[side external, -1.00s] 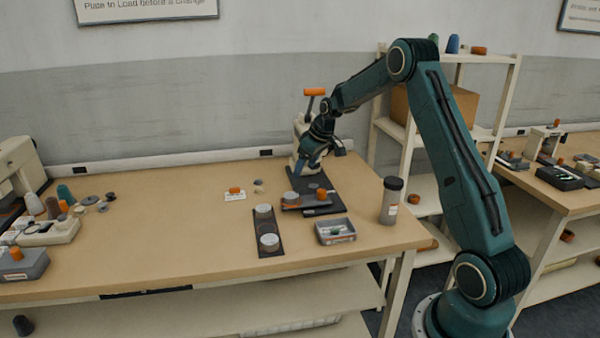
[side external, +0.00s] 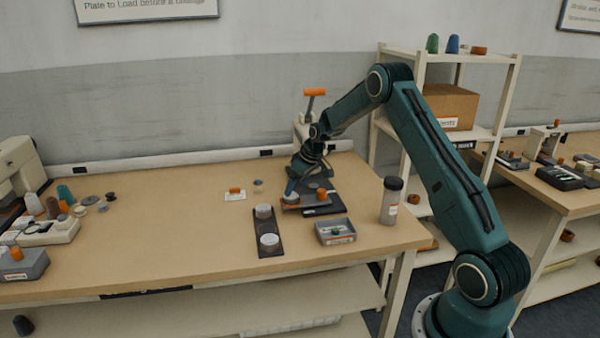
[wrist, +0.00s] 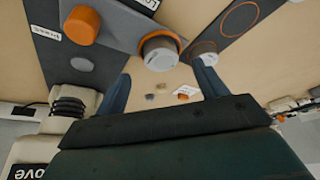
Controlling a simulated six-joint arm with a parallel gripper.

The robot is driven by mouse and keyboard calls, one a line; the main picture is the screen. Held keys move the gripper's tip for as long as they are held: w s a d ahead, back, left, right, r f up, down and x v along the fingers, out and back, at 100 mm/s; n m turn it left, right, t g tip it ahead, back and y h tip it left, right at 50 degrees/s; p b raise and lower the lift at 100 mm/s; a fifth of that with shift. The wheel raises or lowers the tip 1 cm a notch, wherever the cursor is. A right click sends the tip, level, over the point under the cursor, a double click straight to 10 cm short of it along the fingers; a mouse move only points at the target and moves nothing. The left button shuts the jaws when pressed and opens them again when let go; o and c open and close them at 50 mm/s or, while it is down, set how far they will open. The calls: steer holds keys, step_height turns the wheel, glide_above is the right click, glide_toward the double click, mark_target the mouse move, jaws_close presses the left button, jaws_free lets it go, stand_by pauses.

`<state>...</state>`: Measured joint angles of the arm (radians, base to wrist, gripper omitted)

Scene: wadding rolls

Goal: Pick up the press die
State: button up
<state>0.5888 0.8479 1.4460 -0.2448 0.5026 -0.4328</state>
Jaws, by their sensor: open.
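A short grey cylinder with an orange ring (wrist: 160,50), apparently the press die, stands on a dark plate (wrist: 128,22). Which piece is the press die is not certain. My gripper (wrist: 161,70) is open, its two blue-green fingers on either side of the cylinder's lower edge in the wrist view. No grip on it shows. An orange knob (wrist: 82,25) stands on the same plate.
A dark strip (side external: 267,227) with two grey cylinders lies close by at the front left. A grey tray (side external: 336,232) and a dark-lidded jar (side external: 391,203) stand to the right. A press with an orange handle (side external: 315,92) stands behind. The table's middle left is clear.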

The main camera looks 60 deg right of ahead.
mark_target(292, 195)
steer(key=shift+x, duration=2.3)
steer(key=shift+w+a, duration=0.1)
steer(key=shift+r, duration=0.1)
steer(key=c, duration=1.3)
steer(key=shift+r, duration=0.1)
step_height(292, 195, up, 20)
